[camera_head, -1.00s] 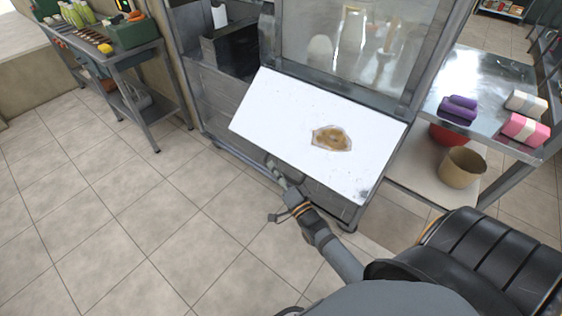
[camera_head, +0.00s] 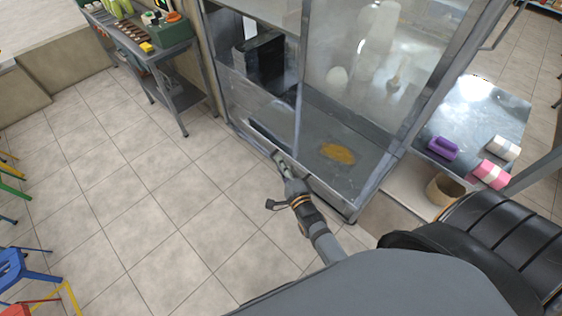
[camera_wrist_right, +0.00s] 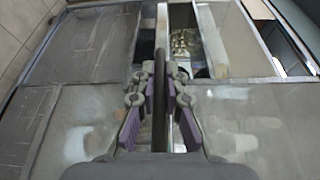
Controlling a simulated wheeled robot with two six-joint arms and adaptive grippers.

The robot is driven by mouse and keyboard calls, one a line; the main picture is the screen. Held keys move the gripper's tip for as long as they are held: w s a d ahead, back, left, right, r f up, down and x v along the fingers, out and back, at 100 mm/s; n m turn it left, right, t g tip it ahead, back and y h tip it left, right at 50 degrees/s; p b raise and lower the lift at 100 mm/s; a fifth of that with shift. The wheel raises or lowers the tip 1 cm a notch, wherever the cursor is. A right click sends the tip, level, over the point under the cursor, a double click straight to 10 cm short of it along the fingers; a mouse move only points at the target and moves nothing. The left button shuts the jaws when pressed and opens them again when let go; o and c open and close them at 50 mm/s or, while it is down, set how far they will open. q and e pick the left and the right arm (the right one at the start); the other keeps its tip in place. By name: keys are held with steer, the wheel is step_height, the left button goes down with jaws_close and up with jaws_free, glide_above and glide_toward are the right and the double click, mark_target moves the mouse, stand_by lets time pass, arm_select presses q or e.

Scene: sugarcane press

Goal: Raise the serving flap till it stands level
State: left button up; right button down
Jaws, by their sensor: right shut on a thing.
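The serving flap (camera_head: 322,135) is a grey metal panel with a yellow-brown stain, joined to the front of the glass-fronted cabinet. In the head view it sticks out from the cabinet and looks close to level; its exact angle is hard to tell. My right gripper (camera_head: 279,160) is at its outer edge. In the right wrist view the flap (camera_wrist_right: 161,45) shows edge-on as a thin upright strip between the fingers of my right gripper (camera_wrist_right: 161,82), which are shut on it. My left gripper is not in view.
The glass cabinet (camera_head: 350,60) stands behind the flap. A metal side table (camera_head: 475,110) on the right holds purple, pink and white bundles, with a tan pot (camera_head: 443,190) below. A work table (camera_head: 172,52) stands at the upper left, coloured stools (camera_head: 15,265) at the lower left. The tiled floor between is clear.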

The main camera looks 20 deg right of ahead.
steer(key=shift+w+r, duration=0.1)
steer(key=shift+r, duration=0.25)
steer(key=c, duration=1.4)
jaws_free()
steer(key=shift+d, duration=0.1)
steer(key=shift+f, duration=0.1)
steer(key=shift+s, duration=0.4)
steer(key=s, duration=1.1)
steer(key=shift+s+r, duration=0.2)
steer(key=shift+r, duration=0.05)
steer(key=shift+f, duration=0.1)
